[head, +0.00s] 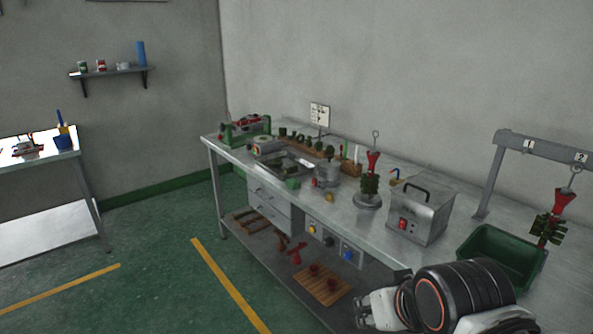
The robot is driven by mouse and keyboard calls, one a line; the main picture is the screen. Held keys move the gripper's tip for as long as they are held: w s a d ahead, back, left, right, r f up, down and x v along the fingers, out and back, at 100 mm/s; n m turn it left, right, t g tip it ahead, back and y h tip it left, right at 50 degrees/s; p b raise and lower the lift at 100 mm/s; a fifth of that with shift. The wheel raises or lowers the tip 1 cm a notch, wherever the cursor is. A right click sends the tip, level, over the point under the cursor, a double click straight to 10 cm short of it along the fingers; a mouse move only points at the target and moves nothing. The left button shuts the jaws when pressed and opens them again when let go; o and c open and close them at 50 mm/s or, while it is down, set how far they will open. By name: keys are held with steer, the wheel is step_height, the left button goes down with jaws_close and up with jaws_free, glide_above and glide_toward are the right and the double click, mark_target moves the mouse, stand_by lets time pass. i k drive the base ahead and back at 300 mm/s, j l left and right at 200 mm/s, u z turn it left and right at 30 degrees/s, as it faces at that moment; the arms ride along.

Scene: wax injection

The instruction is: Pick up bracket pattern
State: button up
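Several small dark green wax pieces stand in a row at the back of the steel workbench (340,205), near a wooden strip (352,168). One of them (329,151) is near the row's right end. A brighter green piece (292,183) lies at the front edge of a shallow metal tray (268,160). The pieces are too small to tell which is the bracket pattern. My gripper (364,311) is at the bottom, in front of the bench and far from these pieces. I cannot tell whether its fingers are open; no held object shows.
A metal box with a handle (419,212), a wax tree on a round stand (369,186), a pot (327,174) and a green bin (502,257) stand on the bench. The floor left of the bench is clear.

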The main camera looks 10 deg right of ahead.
mark_target(294, 168)
steer(key=i+j+z, duration=0.1)
steer(key=z, duration=0.25)
steer(key=j+z, duration=0.15)
steer(key=z, duration=0.2)
steer(key=i+j+z, duration=0.1)
steer(key=z, duration=0.25)
steer(key=i+j+z, duration=0.1)
steer(key=j+z, duration=0.2)
steer(key=j, duration=0.6)
steer(key=j+z, duration=0.3)
steer(key=j, duration=0.65)
steer(key=k+j+z, duration=0.1)
steer(key=j+z, duration=0.15)
steer(key=j, duration=0.65)
steer(key=k+j, duration=0.1)
steer(key=j, duration=1.55)
steer(key=k+j, duration=0.15)
steer(key=j, duration=0.65)
steer(key=z, duration=0.05)
